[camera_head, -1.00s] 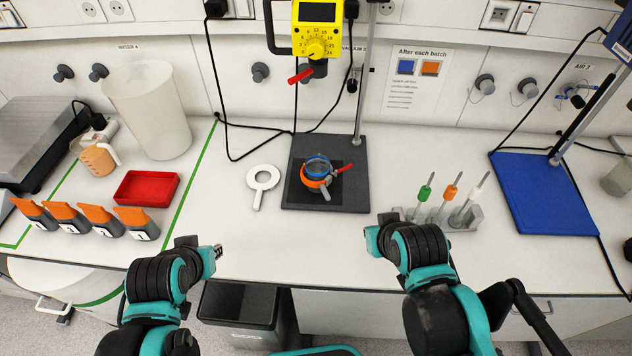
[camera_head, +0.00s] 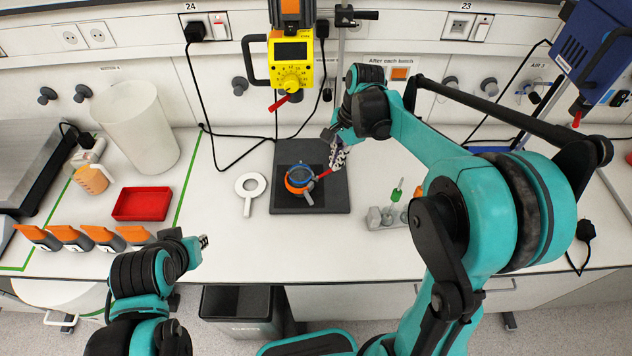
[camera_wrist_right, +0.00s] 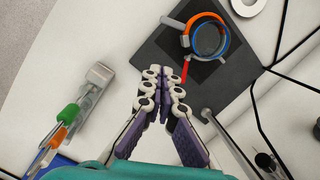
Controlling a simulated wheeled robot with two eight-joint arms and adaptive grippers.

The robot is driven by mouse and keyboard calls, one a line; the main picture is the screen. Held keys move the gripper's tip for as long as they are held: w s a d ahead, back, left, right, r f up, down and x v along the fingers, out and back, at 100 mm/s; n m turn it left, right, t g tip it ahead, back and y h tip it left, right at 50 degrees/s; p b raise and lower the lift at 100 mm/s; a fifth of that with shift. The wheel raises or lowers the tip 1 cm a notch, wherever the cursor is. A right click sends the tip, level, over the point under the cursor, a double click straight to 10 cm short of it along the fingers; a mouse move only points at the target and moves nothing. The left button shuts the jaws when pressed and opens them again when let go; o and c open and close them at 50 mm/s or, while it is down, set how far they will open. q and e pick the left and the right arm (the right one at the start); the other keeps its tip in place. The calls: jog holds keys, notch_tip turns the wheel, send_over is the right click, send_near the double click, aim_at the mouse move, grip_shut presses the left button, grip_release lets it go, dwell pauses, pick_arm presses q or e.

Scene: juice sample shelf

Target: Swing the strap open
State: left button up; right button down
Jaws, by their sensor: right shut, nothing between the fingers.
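The orange strap (camera_head: 293,187) sits around a small round vessel with a blue rim (camera_head: 301,169) on the dark stand base (camera_head: 331,198). Its red lever (camera_head: 325,173) sticks out to the right. In the right wrist view the orange strap (camera_wrist_right: 200,17), the blue rim (camera_wrist_right: 223,48) and the red lever (camera_wrist_right: 185,69) show at the top. My right gripper (camera_head: 338,156) is shut and empty, just beside the lever's tip; its fingertips (camera_wrist_right: 163,76) look close to it, contact unclear. My left gripper (camera_head: 204,241) is at the table's front edge, away from the vessel, its jaws too small to read.
A stand rod (camera_head: 341,70) rises behind the base, with a yellow mixer (camera_head: 291,74) above the vessel. A white ring with a handle (camera_head: 249,189) lies left of the base. A grey rack (camera_head: 383,217) with coloured-top tools stands right, partly behind my arm. Table front centre is clear.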

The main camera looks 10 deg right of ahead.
jog(key=shift+m+g, duration=0.4)
jog(key=shift+m, duration=0.2)
jog(key=f, duration=0.3)
jog(key=a+f+b, duration=0.1)
jog(key=f, duration=0.3)
jog(key=w+a+f, duration=0.1)
jog(key=f, duration=0.3)
jog(key=shift+a+b, duration=0.1)
jog(key=shift+b, duration=0.2)
jog(key=shift+s+a+f, duration=0.1)
jog(key=shift+s+a, duration=0.05)
jog(key=shift+a, duration=0.45)
jog(key=shift+s+a+f, duration=0.1)
jog(key=shift+s+a, duration=0.05)
jog(key=shift+a, duration=0.4)
jog(key=shift+s+a+f, duration=0.15)
jog(key=shift+a, duration=0.35)
jog(key=shift+a, duration=0.1)
jog(key=shift+s+a+m, duration=0.2)
jog(key=shift+a+m, duration=0.05)
jog(key=shift+m, duration=0.15)
